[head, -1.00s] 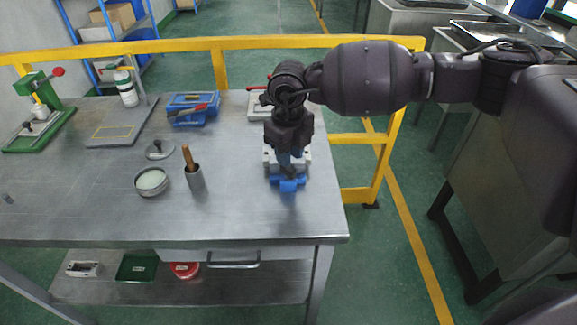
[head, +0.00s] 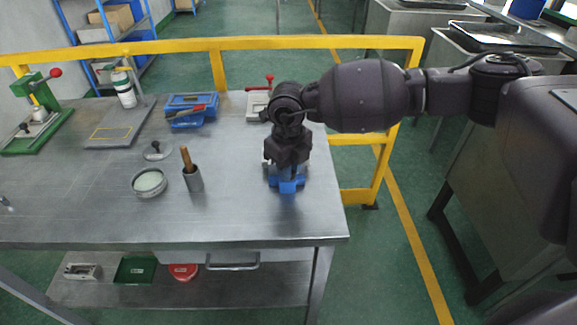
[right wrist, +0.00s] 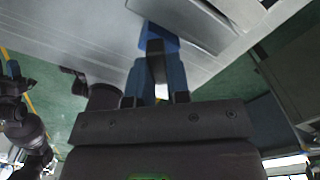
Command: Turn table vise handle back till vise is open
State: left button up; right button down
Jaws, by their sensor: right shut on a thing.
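The blue table vise (head: 288,187) is at the right end of the grey workbench, near its right edge. My right gripper (head: 287,170) points down over it and hides most of it, including its jaws and handle. In the right wrist view, a blue part of the vise (right wrist: 163,36) shows just beyond the blue fingers of my right gripper (right wrist: 158,72). The fingers are shut on a dark bar, which looks like the vise handle (right wrist: 156,62). How far the vise jaws stand apart is hidden.
On the bench (head: 90,218) stand a grey cup with a wooden-handled tool (head: 193,180), a round dish (head: 149,183), a blue case (head: 190,108) and a green press (head: 38,117). A yellow rail (head: 250,43) runs behind. The bench front is mostly clear.

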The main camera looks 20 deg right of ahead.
jog(key=shift+n, duration=0.3)
jog(key=n, duration=0.9)
jog(key=shift+w+d, duration=0.1)
jog(key=shift+w, duration=0.05)
dwell(0.5)
jog(key=c, duration=1.4)
grip_release()
jog(key=shift+o, duration=0.2)
